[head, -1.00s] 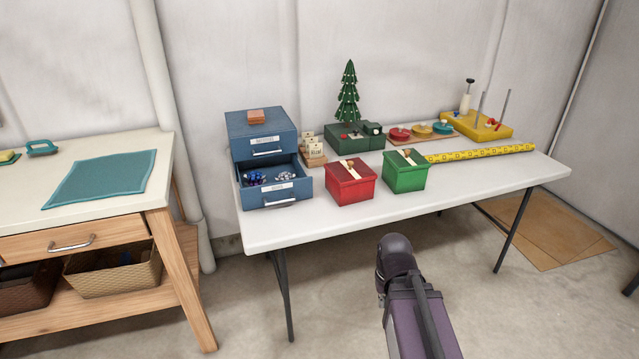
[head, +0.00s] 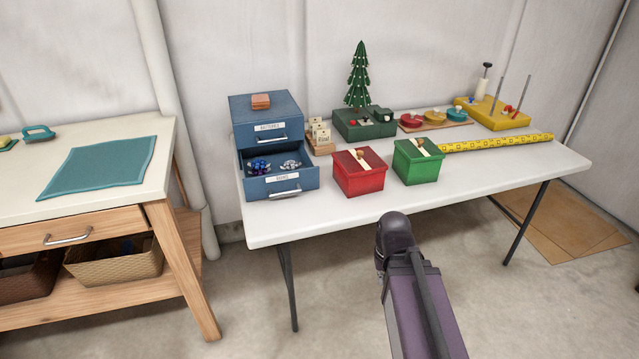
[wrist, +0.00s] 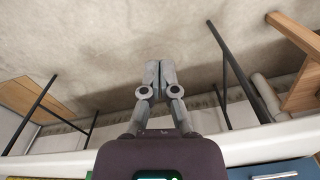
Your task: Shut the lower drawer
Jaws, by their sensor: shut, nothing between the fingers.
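A blue two-drawer cabinet (head: 239,108) stands at the left end of the white table. Its lower drawer (head: 282,181) is pulled out toward the front, with a silver handle and a label on its face. Blue and clear shiny pieces lie in it. The upper drawer (head: 268,134) is shut. A corner of the blue cabinet also shows in the wrist view (wrist: 275,171). My gripper (wrist: 152,66) is shut and empty in the wrist view, pointing over the floor beyond the table edge. In the head view my arm is in front of the table, right of the drawer; the fingers are hidden there.
A red box (head: 360,177) stands just right of the open drawer, with a green box (head: 417,165) beside it. The white table (head: 330,212) has a narrow bare strip in front. A wooden workbench (head: 180,235) stands at left.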

